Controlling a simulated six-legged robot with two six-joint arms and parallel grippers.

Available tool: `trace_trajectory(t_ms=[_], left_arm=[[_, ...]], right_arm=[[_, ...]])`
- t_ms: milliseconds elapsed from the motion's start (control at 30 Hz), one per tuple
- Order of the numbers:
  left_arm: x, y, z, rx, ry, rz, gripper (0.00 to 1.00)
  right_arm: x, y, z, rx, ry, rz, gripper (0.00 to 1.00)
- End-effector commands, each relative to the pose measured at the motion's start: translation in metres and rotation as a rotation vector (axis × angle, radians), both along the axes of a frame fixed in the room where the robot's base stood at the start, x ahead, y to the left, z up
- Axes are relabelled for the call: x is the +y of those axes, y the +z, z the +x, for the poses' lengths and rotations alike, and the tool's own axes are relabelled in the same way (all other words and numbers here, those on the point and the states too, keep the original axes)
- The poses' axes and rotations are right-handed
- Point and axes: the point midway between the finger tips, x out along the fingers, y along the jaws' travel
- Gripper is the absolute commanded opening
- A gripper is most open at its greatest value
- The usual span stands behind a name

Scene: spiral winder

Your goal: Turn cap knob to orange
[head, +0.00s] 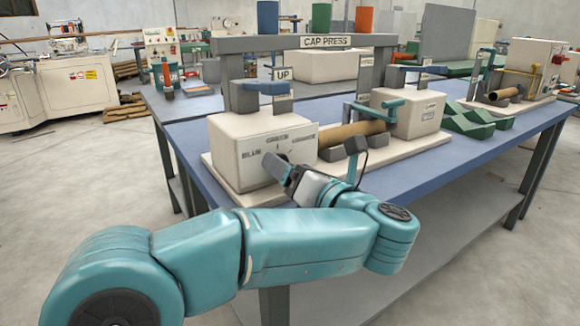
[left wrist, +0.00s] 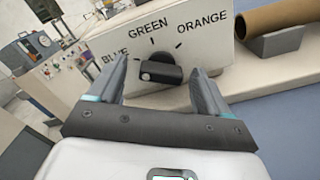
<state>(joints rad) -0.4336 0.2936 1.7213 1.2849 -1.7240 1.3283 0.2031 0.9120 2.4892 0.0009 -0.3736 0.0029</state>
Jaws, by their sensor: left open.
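The cap knob (left wrist: 165,70) is a dark bar on the pale front panel of the cap press box (head: 240,150). In the left wrist view, BLUE, GREEN and ORANGE are printed in an arc around it. A light mark shows at the knob's left end, on the BLUE side. The bar lies roughly level in that view; its exact setting is hard to tell. My left gripper (left wrist: 160,78) is open, with one finger on each side of the knob. No clear contact shows. In the head view my left gripper (head: 284,170) is at the panel and partly hides the knob.
The CAP PRESS frame (head: 290,43) rises above the box. A brown tube (head: 350,134) lies in grey cradles to its right, beside a second pale box (head: 418,115). A green block (head: 470,122) sits farther right. The blue table (head: 400,160) is clear along its front edge.

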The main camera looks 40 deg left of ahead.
Motion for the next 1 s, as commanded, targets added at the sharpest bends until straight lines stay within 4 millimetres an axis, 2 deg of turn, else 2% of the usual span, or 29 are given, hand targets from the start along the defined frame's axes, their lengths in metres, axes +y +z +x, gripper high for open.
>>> trace_trajectory(t_ms=[267,433,467,767,1000], left_arm=[[-0.0016,-0.0003,-0.0006,0.001,0.000,0.000,0.79],[-0.0012,-0.0003,-0.0003,0.001,-0.001,0.000,0.27],[-0.0011,-0.0004,-0.0003,0.001,-0.001,0.000,0.22],[0.0004,-0.0001,0.0004,0.028,0.000,0.010,0.23],[0.0010,0.0008,0.0012,0.144,0.000,0.058,0.23]], right_arm=[[-0.0001,-0.0001,0.0000,0.000,0.000,0.000,0.43],[-0.0001,-0.0001,0.0001,0.000,0.000,0.000,0.43],[-0.0001,-0.0001,0.0001,0.000,0.000,0.000,0.43],[0.0001,0.0013,-0.0006,0.002,0.000,0.001,0.43],[0.0007,0.0070,-0.0040,0.013,0.002,0.002,0.43]])
